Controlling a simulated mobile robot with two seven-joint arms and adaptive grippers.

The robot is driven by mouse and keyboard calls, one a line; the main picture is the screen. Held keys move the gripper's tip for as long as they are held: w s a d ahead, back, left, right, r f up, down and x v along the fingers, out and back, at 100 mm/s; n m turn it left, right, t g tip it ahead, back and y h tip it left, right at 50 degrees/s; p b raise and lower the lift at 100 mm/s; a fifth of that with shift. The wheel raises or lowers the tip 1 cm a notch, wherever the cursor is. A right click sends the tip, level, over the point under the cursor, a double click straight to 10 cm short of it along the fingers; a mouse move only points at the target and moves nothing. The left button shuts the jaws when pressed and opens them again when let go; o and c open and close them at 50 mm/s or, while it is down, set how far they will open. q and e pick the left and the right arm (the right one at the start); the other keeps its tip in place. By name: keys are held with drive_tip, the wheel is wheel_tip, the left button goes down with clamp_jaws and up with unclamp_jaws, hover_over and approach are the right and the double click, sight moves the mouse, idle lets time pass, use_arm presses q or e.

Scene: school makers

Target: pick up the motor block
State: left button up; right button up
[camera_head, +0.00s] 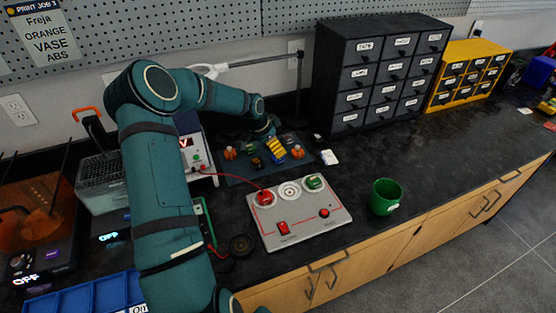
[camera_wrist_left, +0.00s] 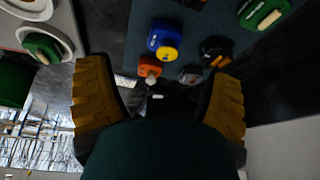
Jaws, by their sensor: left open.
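Several small round blocks sit on a dark blue-grey mat (camera_head: 238,178). In the left wrist view they are a blue block with a yellow front (camera_wrist_left: 165,40), a black and orange block (camera_wrist_left: 215,50), an orange block (camera_wrist_left: 150,68), a green block (camera_wrist_left: 264,12) and a grey-white block (camera_wrist_left: 190,75). Their labels are too small to read, so I cannot tell which is the motor block. My left gripper (camera_head: 276,148) is over the mat with its yellow fingers apart. In its wrist view the gripper (camera_wrist_left: 160,105) is empty, with the blocks beyond its fingertips. My right gripper is not in view.
A grey board (camera_head: 300,225) with round sockets holds a red block (camera_head: 265,197) and a green block (camera_head: 314,182). A green cup (camera_head: 385,197) stands to its right. A black drawer cabinet (camera_head: 375,75) stands behind, beside a yellow one (camera_head: 468,75).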

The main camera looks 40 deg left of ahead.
use_arm(q)
drive_tip(key=shift+w+a+b+x, duration=0.1)
drive_tip(key=shift+b+x, duration=0.25)
drive_tip(key=shift+x, duration=1.4)
drive_tip(key=shift+w+a+b+x, duration=0.15)
drive_tip(key=shift+b+x, duration=0.2)
drive_tip(key=shift+x, duration=1.4)
drive_tip(key=c, duration=1.3)
drive_tip(key=shift+c, duration=0.2)
